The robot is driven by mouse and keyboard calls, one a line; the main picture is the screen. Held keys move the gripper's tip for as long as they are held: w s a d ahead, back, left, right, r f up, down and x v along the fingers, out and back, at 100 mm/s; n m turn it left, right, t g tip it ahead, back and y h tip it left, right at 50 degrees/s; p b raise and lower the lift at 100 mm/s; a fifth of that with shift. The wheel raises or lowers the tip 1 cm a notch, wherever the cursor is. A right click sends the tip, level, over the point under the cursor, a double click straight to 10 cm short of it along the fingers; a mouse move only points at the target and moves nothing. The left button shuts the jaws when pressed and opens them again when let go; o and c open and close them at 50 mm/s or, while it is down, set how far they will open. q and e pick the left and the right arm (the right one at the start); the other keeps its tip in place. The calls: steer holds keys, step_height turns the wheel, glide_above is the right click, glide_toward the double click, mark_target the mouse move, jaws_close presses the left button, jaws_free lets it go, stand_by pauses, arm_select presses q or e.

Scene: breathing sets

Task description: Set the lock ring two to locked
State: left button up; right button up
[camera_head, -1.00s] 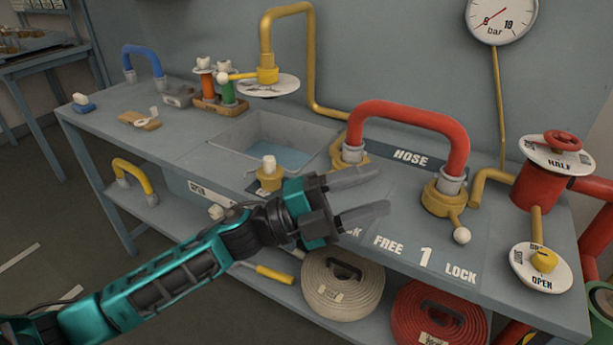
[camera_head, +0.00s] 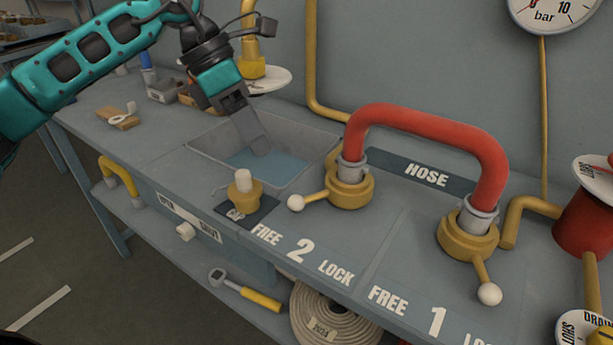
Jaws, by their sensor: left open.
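Lock ring two (camera_head: 349,187) is a yellow collar around the left end of the red hose (camera_head: 430,128). Its lever ends in a white ball (camera_head: 296,203) and points left and a little toward the front, on the side of the word FREE by the number 2. Lock ring one (camera_head: 467,236) is at the hose's right end, its white-ball lever pointing to the front right. My left gripper (camera_head: 258,145) is above the sink, left of ring two and apart from it, fingers pointing down, seen nearly edge-on, open and empty. My right gripper is not in view.
A yellow fitting with a white top (camera_head: 243,188) stands in front of the sink (camera_head: 300,131), close to ring two's lever. The red hose arches above both rings. A yellow pipe (camera_head: 312,60) rises behind. A yellow-handled tool (camera_head: 250,293) lies on the lower shelf.

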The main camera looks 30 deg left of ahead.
mark_target(292, 197)
arm_select(q)
steer(key=b+x, duration=0.1)
steer(key=x, duration=1)
steer(key=shift+f+b, duration=0.3)
steer(key=shift+b, duration=0.1)
steer(key=shift+w+d+f, duration=0.15)
steer(key=shift+d+f, duration=0.15)
steer(key=shift+f, duration=0.2)
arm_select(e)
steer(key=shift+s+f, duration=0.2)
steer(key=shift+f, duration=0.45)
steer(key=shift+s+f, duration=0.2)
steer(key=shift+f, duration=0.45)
arm_select(q)
steer(key=shift+c, duration=0.4)
jaws_close()
